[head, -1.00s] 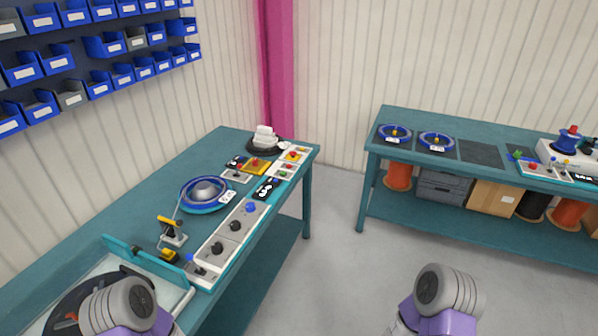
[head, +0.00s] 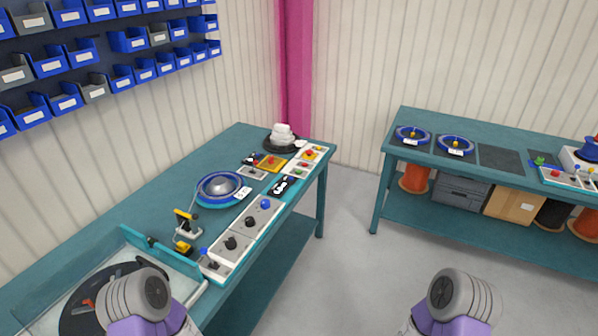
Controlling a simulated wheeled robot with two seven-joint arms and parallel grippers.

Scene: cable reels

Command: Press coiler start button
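On the left teal bench, a long white control panel (head: 243,239) runs along the front edge. It carries black knobs (head: 231,243) and a blue button (head: 265,204). A second white panel (head: 302,164) with red and green buttons sits farther back, beside a yellow box with a red button (head: 271,162). I cannot tell which button is the coiler start. A blue reel with a silver dome (head: 219,188) lies behind the long panel. Parts of both my arms show at the bottom of the view; neither gripper is in view.
A clear-lidded unit with a dark disc (head: 98,300) is at the bench's near end. The right teal bench (head: 480,129) holds blue reels (head: 412,135) and another button panel (head: 573,179). Blue bins (head: 66,102) hang on the left wall. Grey floor (head: 340,250) between the benches is clear.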

